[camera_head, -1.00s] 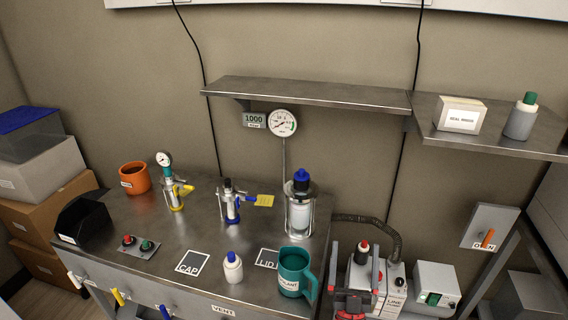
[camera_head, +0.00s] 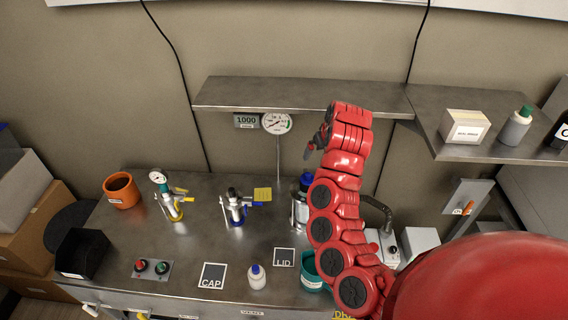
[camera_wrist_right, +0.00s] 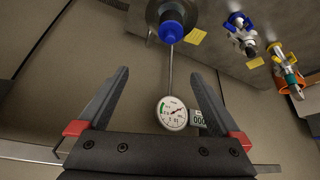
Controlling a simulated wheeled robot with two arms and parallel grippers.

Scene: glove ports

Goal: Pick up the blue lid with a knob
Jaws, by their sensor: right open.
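My red right arm partly covers the cylinder in the head view. In the right wrist view the blue lid (camera_wrist_right: 172,30) shows near the top, beyond the fingertips. My right gripper (camera_head: 312,147) is above and a little right of the lid, near the shelf front. In the right wrist view it (camera_wrist_right: 158,74) is open, with nothing between the fingers. My left gripper is not in view.
A round gauge (camera_head: 276,123) hangs on a thin pipe beneath the wall shelf (camera_head: 300,95), close to my gripper. Two small valve fixtures (camera_head: 235,210) stand left of the cylinder.

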